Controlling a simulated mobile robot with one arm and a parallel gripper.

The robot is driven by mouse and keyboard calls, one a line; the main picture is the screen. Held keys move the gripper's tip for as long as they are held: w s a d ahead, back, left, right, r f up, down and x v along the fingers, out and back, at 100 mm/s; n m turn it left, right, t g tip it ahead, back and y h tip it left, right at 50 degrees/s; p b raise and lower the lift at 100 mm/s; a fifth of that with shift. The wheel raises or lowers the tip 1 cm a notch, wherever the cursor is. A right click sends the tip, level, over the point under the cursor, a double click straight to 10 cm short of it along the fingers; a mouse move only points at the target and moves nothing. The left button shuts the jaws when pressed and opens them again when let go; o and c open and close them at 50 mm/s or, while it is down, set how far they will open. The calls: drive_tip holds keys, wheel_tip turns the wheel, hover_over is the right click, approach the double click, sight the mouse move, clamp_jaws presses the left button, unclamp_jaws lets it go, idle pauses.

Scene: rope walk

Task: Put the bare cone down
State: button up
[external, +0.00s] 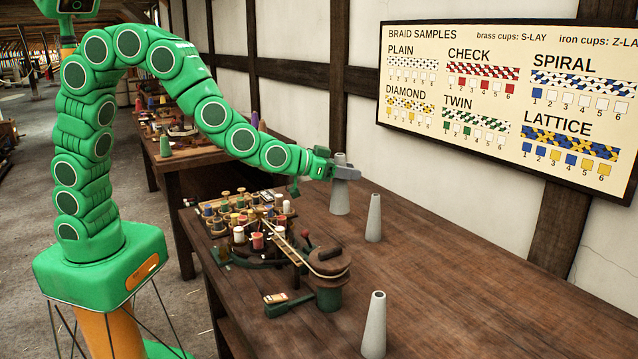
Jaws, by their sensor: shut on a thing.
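A bare grey cone (340,196) is upright at the back of the wooden table, near the wall. My gripper (345,172) is shut on its upper part, with the cone's tip showing above the jaws. The cone's lower end appears at or close to the table top; I cannot tell whether it touches. Two more bare grey cones stand upright on the table: one (373,218) just right of the held cone, the other (374,325) near the front.
A braiding machine with several coloured spools (240,225) and a green post with a round wooden top (329,275) occupy the table's left part. The table top (480,300) is clear to the right. A braid sample board (510,105) hangs on the wall.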

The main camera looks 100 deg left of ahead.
drive_tip(key=d+m+t+h, duration=0.1)
drive_tip(key=d+m+h, duration=0.25)
drive_tip(key=d, duration=3.15)
wheel_tip(320, 180, down, 18)
drive_tip(key=shift+w+h, duration=0.35)
drive_tip(key=shift+f, duration=0.25)
drive_tip(key=o, duration=1)
drive_tip(key=v, duration=1.2)
drive_tip(key=shift+s, duration=0.1)
